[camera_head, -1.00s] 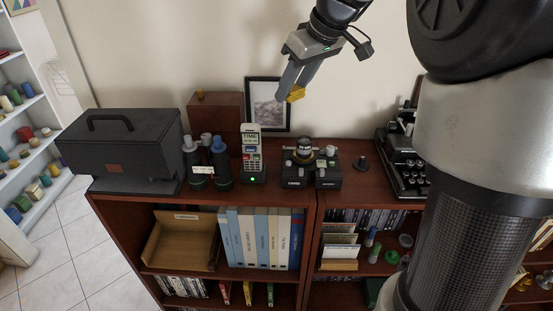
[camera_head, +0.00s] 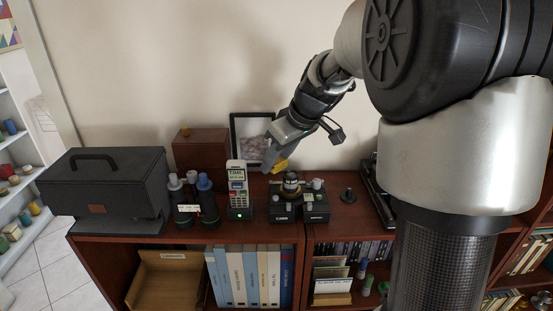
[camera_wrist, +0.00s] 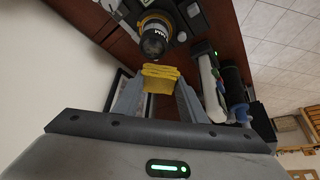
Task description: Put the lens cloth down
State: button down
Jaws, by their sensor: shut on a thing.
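The lens cloth is a small yellow folded cloth (camera_head: 281,165). It also shows in the wrist view (camera_wrist: 160,78), between the two fingertips. My gripper (camera_head: 273,160) is shut on it. In the head view the gripper is low over the back of the cabinet top, in front of the picture frame and just behind the cordless phone and the camera. Whether the cloth touches the wood cannot be told.
The cordless phone (camera_head: 238,192) stands in its base to the left, the camera (camera_head: 291,205) to the right. Binoculars (camera_head: 192,203), a dark case (camera_head: 107,190), a wooden box (camera_head: 200,149) and a picture frame (camera_head: 237,135) also stand on the cabinet top (camera_head: 335,232). Some bare wood lies right of the camera.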

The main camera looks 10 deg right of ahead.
jog(key=shift+f+b, duration=0.4)
jog(key=shift+b, duration=0.1)
jog(key=shift+f+b, duration=0.25)
jog(key=shift+b, duration=0.05)
jog(key=c, duration=1.1)
grip_release()
jog(key=shift+r, duration=0.15)
